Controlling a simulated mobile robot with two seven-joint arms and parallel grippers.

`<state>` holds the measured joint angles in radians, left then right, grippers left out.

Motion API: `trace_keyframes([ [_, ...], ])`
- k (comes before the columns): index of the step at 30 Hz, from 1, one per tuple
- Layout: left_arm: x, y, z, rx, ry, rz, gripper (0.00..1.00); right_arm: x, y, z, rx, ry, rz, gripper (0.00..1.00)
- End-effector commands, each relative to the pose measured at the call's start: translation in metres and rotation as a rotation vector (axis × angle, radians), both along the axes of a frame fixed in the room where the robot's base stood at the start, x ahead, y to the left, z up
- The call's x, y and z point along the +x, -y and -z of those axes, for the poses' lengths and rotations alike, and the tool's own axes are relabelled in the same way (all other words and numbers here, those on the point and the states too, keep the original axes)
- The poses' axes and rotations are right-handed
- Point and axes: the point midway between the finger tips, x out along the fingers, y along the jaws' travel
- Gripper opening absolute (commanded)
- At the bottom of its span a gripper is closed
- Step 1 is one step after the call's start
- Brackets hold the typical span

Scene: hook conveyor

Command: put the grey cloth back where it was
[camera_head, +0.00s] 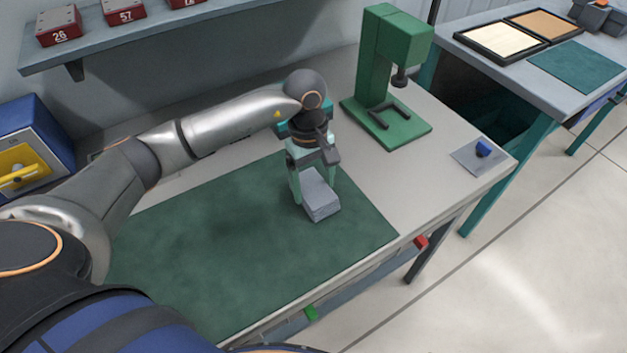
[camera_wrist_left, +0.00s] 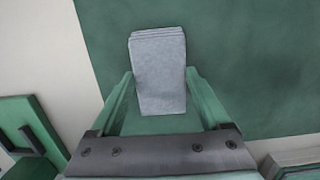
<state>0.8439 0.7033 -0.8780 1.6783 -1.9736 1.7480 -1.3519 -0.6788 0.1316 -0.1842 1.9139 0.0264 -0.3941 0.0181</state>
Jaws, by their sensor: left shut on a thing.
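The grey cloth (camera_head: 319,196) is a folded, layered pad at the right part of the green mat (camera_head: 220,250) on the workbench. My left gripper (camera_head: 315,186) points down and is shut on the cloth, with one finger on each side of it. In the left wrist view the cloth (camera_wrist_left: 158,75) lies between the two green fingers (camera_wrist_left: 160,95), its far end sticking out past them over the mat. I cannot tell whether the cloth touches the mat or hangs just above it. My right gripper is not in view.
A green press (camera_head: 385,80) stands behind the gripper to the right. A blue piece (camera_head: 483,148) sits on a grey plate at the bench's right end. A blue box (camera_head: 30,145) is at the far left. Red numbered blocks (camera_head: 125,10) stand on the shelf. The mat's front is clear.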

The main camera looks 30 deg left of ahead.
Motion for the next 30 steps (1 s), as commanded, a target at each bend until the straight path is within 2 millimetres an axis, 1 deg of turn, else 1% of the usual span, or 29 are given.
trace_keyframes([
  [6, 0.000, 0.000, 0.004, -0.001, 0.001, 0.000, 0.25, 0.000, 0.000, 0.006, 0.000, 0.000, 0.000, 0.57],
  [7, 0.000, 0.000, 0.003, -0.001, 0.001, 0.000, 0.82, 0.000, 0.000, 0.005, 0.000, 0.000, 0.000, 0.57],
  [12, 0.000, 0.000, 0.003, 0.000, 0.000, -0.001, 1.00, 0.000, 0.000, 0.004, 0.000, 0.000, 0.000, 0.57],
  [19, 0.000, 0.000, 0.002, 0.000, 0.000, -0.001, 1.00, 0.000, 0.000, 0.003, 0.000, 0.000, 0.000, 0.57],
  [22, 0.000, 0.000, -0.003, -0.001, -0.001, -0.001, 1.00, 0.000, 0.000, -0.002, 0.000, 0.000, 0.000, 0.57],
  [23, 0.001, 0.000, -0.005, 0.000, 0.002, -0.001, 1.00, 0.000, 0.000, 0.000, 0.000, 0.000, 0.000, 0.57],
  [26, 0.003, -0.002, -0.020, 0.000, 0.006, -0.001, 1.00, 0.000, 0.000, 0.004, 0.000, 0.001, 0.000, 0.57],
  [30, 0.004, -0.006, -0.051, 0.000, 0.007, -0.002, 1.00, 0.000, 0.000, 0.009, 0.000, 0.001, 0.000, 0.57],
])
